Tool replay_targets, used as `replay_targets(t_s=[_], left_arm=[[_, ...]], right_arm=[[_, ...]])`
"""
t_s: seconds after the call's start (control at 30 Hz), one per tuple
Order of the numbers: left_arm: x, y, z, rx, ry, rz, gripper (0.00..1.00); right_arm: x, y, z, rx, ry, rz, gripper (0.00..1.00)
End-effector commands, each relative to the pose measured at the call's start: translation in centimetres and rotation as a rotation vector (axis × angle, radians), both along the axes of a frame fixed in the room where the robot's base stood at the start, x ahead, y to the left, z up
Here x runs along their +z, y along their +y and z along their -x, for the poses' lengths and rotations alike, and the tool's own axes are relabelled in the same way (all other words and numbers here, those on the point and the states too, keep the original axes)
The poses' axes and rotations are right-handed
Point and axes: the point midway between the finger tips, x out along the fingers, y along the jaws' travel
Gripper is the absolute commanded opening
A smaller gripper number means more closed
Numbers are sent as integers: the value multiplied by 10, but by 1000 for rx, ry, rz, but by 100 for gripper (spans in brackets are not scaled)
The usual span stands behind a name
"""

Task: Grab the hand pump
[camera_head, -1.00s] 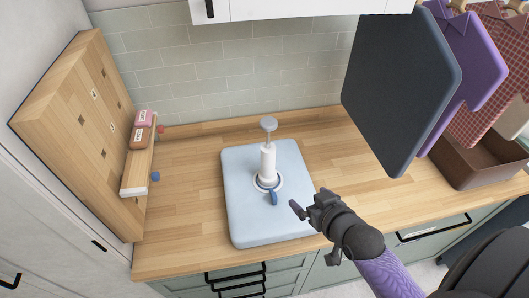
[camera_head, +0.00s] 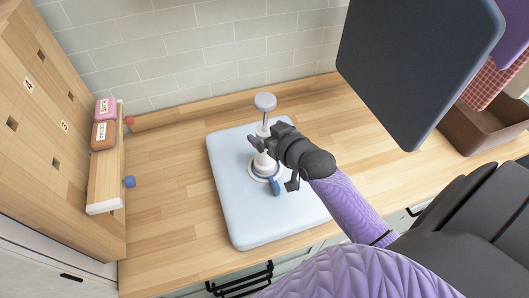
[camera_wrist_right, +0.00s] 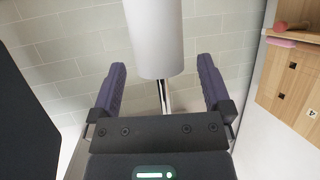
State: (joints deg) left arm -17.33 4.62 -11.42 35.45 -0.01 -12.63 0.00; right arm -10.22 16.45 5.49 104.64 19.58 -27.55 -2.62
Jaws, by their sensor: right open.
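The hand pump (camera_head: 265,165) stands upright on a pale blue padded slab (camera_head: 228,190). It has a white body, a thin rod with a round grey knob on top, and a blue piece at its base. My right gripper (camera_head: 258,143) is at the upper part of the body, just below the knob, and partly hides it. In the right wrist view, the white pump body (camera_wrist_right: 154,35) and its rod show between the two open purple fingers (camera_wrist_right: 160,75), with a gap on each side. My left gripper is not in view.
A wooden shelf (camera_head: 107,180) with pink and brown labelled blocks is at the left. A large dark panel (camera_head: 415,65) hangs at the upper right, near a brown bin (camera_head: 480,130). The wooden counter (camera_head: 165,160) left of the slab is clear.

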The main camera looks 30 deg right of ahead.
Motion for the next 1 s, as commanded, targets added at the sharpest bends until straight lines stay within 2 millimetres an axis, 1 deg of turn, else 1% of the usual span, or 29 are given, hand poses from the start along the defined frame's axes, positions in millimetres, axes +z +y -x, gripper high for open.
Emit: replay_targets(t_s=[0.03,0.1,0.3,0.33,0.37,0.4,0.47,0.5,0.67,0.7,0.77,0.8,1.0], left_arm=[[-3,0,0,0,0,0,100],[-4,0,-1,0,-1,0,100],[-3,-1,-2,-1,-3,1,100],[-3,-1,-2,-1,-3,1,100],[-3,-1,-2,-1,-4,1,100],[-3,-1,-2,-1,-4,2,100],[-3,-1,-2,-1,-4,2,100],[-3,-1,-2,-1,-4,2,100],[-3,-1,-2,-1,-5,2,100],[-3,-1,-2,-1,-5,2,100],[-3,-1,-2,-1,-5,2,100],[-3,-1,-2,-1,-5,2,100],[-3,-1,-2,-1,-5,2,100]], right_arm=[[-4,0,-8,-1,-1,-1,100],[-7,0,-14,0,-1,-1,100],[-7,0,-15,0,0,0,100],[-7,0,-15,0,0,0,96],[-7,0,-15,0,0,0,89],[-7,0,-15,0,0,0,81],[-7,0,-15,0,0,0,68],[-7,0,-15,0,0,0,60],[-7,0,-15,0,0,0,26],[-7,0,-15,0,0,0,17],[-7,0,-15,0,0,0,5],[-7,0,-15,0,0,0,0],[-7,0,-15,0,0,-1,0]])
